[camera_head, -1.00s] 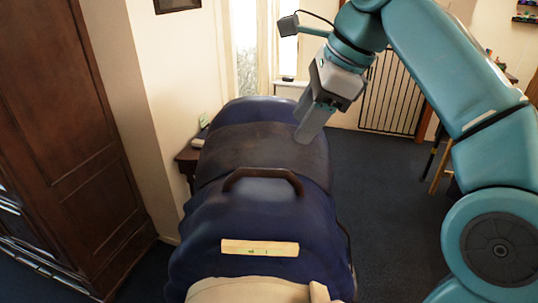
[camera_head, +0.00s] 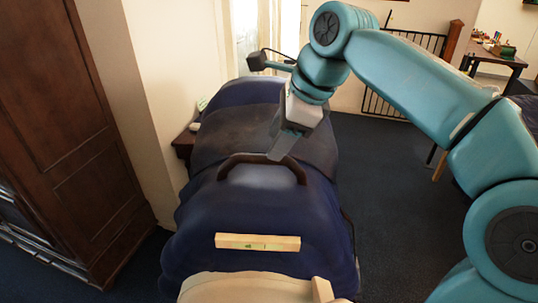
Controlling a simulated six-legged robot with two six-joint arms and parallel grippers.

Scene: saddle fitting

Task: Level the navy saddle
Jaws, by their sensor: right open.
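The navy saddle (camera_head: 215,207) fills the middle of the head view, with a dark grey seat area (camera_head: 230,135). A brown arched handle (camera_head: 240,159) stands across it. A pale wooden spirit level (camera_head: 258,242) with a small green vial lies across the near part of the saddle. My right gripper (camera_head: 282,147) comes in from the upper right, and its fingers point down at the right part of the handle. It is open; I cannot tell whether it touches the handle. My left gripper is not in view.
A dark wooden wardrobe (camera_head: 75,130) stands at the left, and a small side table (camera_head: 184,145) is beside the saddle's far left. Blue carpet (camera_head: 390,190) is clear to the right. A black barred gate (camera_head: 385,105) and a table (camera_head: 490,58) are behind.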

